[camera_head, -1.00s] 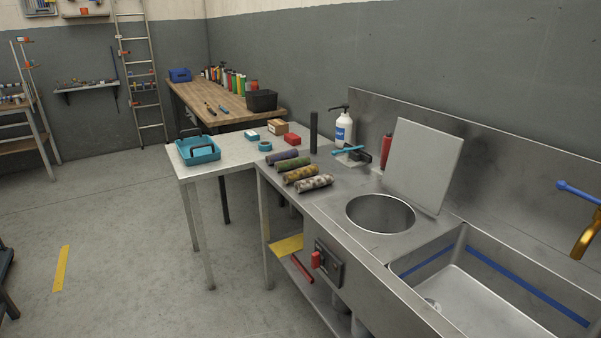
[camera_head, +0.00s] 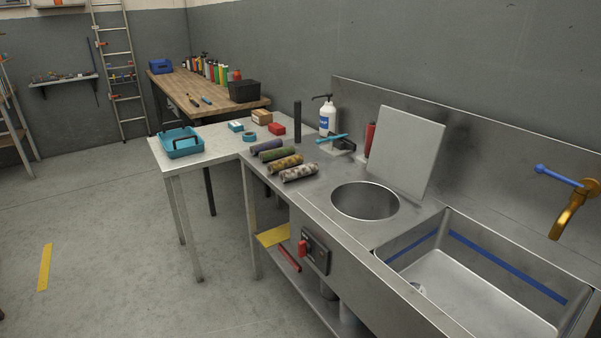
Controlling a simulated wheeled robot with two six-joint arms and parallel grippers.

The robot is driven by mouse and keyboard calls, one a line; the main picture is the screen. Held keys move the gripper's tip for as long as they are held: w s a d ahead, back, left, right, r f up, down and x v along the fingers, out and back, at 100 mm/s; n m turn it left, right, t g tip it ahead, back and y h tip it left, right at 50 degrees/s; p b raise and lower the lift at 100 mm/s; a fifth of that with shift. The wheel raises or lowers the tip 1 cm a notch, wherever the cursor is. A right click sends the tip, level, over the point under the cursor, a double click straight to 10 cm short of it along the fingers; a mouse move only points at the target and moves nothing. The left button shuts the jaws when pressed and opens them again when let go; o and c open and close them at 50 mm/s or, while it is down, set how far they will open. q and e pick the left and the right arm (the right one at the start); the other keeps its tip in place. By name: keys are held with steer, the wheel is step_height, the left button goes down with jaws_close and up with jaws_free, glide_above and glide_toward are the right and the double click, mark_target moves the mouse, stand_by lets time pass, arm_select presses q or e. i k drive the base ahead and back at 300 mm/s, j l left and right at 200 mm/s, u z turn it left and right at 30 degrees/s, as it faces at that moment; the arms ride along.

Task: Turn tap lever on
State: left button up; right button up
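A brass tap (camera_head: 570,212) is on the wall side of the steel sink at the far right of the head view. Its blue lever (camera_head: 558,175) extends to the left from the tap's top, with a rounded end. The tap's spout points down over the right end of the sink basin (camera_head: 470,290). No water stream is visible from the spout. Neither of my grippers shows in the head view.
The steel counter holds a round basin (camera_head: 365,201), a leaning panel (camera_head: 407,150), several patterned rolls (camera_head: 285,163) and a soap bottle (camera_head: 327,118). A red-handled switch box (camera_head: 314,251) is on its front.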

mark_target(540, 168)
steer(key=k+z, duration=0.1)
steer(key=z, duration=1.4)
